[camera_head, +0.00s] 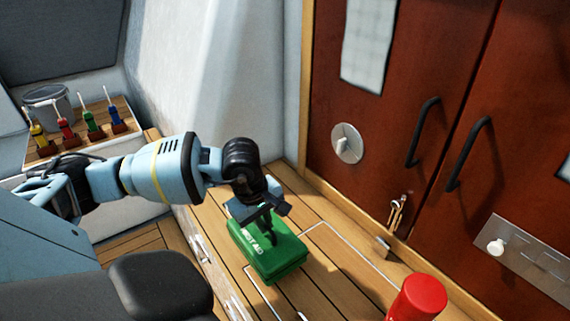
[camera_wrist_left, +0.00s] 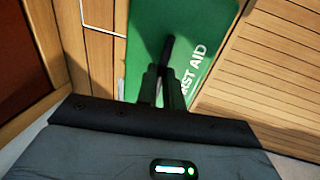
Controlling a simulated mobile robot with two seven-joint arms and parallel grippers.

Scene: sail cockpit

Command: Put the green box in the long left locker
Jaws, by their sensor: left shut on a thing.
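The green box (camera_head: 275,261), lettered as a first aid kit, is on the wooden bench top (camera_head: 330,268) in front of the red-brown doors. My left gripper (camera_head: 272,236) comes down on it from above and is shut on it, seemingly on its handle, which the fingers partly hide. In the left wrist view the box (camera_wrist_left: 205,25) fills the top middle, with the fingers (camera_wrist_left: 165,85) over it. Whether the box touches the bench cannot be told. A pale rectangular outline, perhaps a lid, marks the bench by the box. My right gripper is not in view.
A red cylinder (camera_head: 418,297) stands at the lower right. Red-brown doors (camera_head: 400,120) with black handles rise behind the bench. Keys (camera_head: 396,212) hang at the door foot.

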